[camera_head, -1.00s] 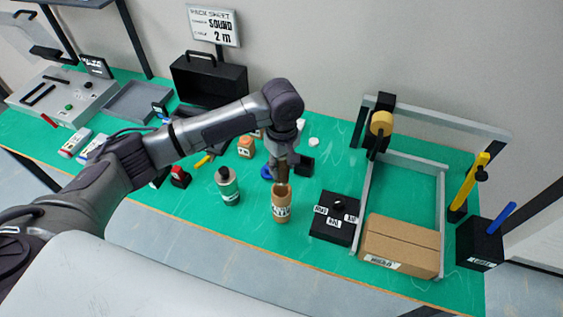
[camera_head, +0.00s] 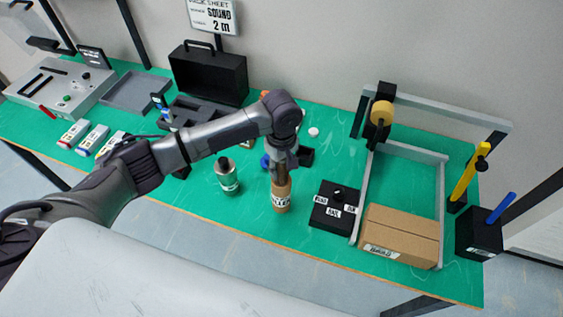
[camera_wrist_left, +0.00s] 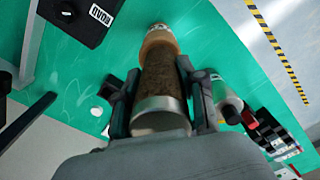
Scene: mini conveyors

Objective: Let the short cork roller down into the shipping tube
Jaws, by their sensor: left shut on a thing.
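My left gripper (camera_head: 283,170) is shut on the short cork roller (camera_wrist_left: 160,80), a dark brown speckled cylinder with a pale metal-like end facing the wrist camera. The fingers clasp it from both sides. The tan shipping tube (camera_head: 281,197), with a white label, stands upright on the green table directly under the gripper; it also shows in the left wrist view (camera_wrist_left: 157,42). The roller lines up with the tube, its lower end at the tube's mouth. How far it reaches inside is hidden. My right gripper is not in view.
A black labelled box (camera_head: 335,207) and a cardboard carton (camera_head: 400,235) in a grey frame are to the right. A black open case (camera_head: 208,75) stands at the back.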

